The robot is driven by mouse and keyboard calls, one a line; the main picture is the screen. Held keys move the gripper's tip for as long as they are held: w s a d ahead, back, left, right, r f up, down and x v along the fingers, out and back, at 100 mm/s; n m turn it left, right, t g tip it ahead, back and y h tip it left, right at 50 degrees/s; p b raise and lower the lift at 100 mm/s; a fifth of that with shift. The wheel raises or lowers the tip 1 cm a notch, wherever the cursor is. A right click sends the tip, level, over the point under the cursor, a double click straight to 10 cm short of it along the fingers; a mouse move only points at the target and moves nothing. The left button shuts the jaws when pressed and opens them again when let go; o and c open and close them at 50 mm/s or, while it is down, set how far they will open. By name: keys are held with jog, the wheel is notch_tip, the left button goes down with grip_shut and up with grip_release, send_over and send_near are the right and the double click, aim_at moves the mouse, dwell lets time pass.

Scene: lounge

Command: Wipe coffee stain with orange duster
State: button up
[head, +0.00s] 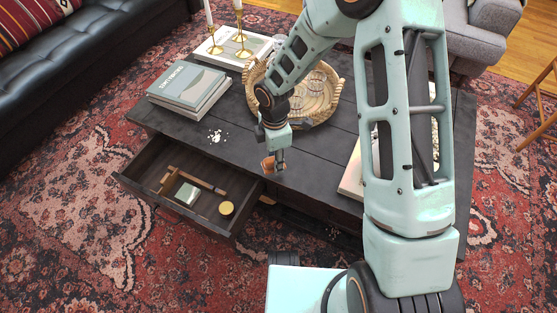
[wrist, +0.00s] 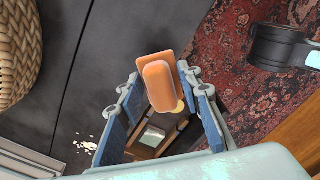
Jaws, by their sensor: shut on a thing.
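My gripper (head: 276,150) is shut on the orange duster (head: 268,165), near the front edge of the dark coffee table (head: 310,150). In the wrist view the duster (wrist: 158,85), an orange block with a rounded top, sits between the blue finger pads of my gripper (wrist: 163,98). I cannot tell whether the duster touches the tabletop. I make out no coffee stain in either view; the arm and duster cover part of the table.
White crumbs (head: 216,137) lie on the tabletop. A drawer (head: 190,192) stands open below the front edge with small items inside. A woven tray (head: 322,118) with glasses, stacked books (head: 188,86) and a white tray (head: 226,45) with candlesticks take up the table's back and left.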

jog(key=shift+r+p, duration=0.85)
jog(key=shift+r, duration=0.65)
